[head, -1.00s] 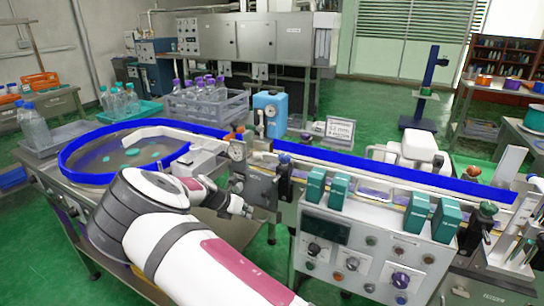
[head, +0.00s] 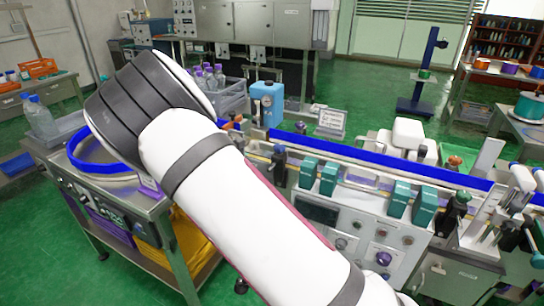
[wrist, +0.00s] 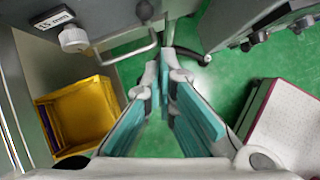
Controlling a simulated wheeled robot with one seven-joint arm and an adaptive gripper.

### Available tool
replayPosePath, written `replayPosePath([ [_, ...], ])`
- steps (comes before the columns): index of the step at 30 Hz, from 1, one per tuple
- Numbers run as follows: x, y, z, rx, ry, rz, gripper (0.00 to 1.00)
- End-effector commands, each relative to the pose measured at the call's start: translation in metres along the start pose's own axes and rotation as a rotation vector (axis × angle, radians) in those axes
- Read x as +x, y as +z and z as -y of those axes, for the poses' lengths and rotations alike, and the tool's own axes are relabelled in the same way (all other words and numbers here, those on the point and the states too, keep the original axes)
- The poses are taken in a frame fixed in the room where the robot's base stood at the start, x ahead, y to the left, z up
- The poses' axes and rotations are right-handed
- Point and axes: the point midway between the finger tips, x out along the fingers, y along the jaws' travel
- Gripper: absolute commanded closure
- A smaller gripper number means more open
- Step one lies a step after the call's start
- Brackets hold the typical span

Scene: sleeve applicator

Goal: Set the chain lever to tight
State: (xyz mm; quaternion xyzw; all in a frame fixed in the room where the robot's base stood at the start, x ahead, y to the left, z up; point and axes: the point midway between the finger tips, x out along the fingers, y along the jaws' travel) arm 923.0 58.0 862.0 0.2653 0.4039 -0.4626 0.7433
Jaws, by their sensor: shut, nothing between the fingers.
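My gripper (wrist: 167,62) shows in the wrist view with its teal-padded fingers together at the tips and nothing between them. It points down past the machine's underside towards the green floor. A bent metal rod (wrist: 130,50) and a round knob (wrist: 74,39) beside a "15 mm" label are on the grey machine at the upper left, apart from the fingers. I cannot tell which part is the chain lever, or its setting. In the head view my arm hides the gripper and the machine part behind it.
A yellow bin (wrist: 75,115) lies low at the left in the wrist view, and a pale box (wrist: 285,128) at the right. In the head view, the conveyor's blue rail (head: 380,166) and control console (head: 335,232) stand right of my arm. Open green floor (head: 370,95) lies behind.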

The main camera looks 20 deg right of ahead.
Motion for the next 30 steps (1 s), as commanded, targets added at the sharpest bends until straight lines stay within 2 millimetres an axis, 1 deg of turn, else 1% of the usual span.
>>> replayPosePath([
  [3, -0.015, 0.012, 0.014, 0.102, -0.007, -0.045, 1.0],
  [13, -0.053, 0.036, 0.052, 0.368, -0.034, -0.156, 1.0],
  [30, -0.124, 0.066, 0.12, 0.768, -0.085, -0.321, 1.0],
])
